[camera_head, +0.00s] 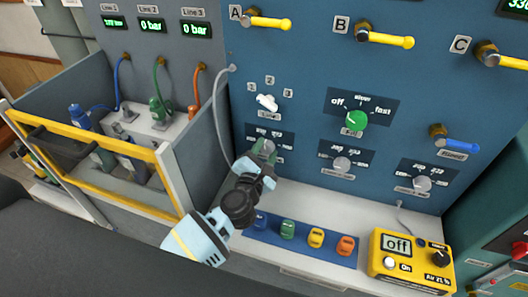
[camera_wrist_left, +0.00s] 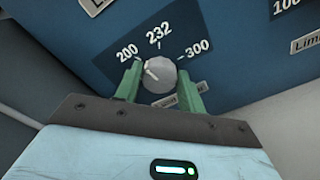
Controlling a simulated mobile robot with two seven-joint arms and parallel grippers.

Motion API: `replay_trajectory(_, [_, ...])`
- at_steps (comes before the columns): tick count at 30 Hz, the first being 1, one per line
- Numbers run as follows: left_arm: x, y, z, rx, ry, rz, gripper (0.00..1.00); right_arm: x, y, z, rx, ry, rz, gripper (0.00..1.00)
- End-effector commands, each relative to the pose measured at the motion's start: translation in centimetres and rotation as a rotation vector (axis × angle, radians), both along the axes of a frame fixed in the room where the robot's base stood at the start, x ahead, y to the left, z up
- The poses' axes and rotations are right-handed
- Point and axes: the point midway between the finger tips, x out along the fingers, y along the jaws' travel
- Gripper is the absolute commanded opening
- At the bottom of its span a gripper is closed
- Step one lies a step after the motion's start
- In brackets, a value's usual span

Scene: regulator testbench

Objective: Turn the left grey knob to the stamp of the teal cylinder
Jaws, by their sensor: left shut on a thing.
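The left grey knob (camera_wrist_left: 159,73) sits between the green fingers of my left gripper (camera_wrist_left: 159,88), which is shut on it. Its dial reads 200, 232 and 300; a pale mark on the knob points up and left, roughly between 200 and 232. In the head view my left gripper (camera_head: 264,152) reaches the panel at the left dial and mostly hides the knob. A dull teal-looking cylinder (camera_head: 104,158) stands in the caged bay at the left, partly behind a yellow rail. I cannot read any stamp on it. My right gripper is not in view.
Two more grey knobs, a middle one (camera_head: 342,164) and a right one (camera_head: 422,183), are right of my gripper. A green knob (camera_head: 354,121) and white selector (camera_head: 267,102) are above. Coloured pieces sit on a blue strip (camera_head: 270,239) below, beside a yellow box (camera_head: 411,275).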

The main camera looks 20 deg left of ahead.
Motion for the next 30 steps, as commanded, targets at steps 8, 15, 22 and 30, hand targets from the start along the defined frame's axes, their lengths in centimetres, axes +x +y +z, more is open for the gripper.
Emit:
replay_trajectory(8, [0.01,-0.05,-0.03,0.263,-0.01,0.0,0.16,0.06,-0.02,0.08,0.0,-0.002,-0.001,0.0])
replay_trajectory(15, [0.03,-0.04,-0.07,0.471,-0.018,0.0,0.16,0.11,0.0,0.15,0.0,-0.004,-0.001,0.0])
replay_trajectory(22, [0.02,-0.12,-0.13,0.62,-0.023,0.0,0.16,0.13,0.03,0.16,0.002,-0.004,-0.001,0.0])
replay_trajectory(30, [0.01,-0.1,-0.18,0.714,-0.026,0.0,0.16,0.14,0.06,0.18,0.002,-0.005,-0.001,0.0])
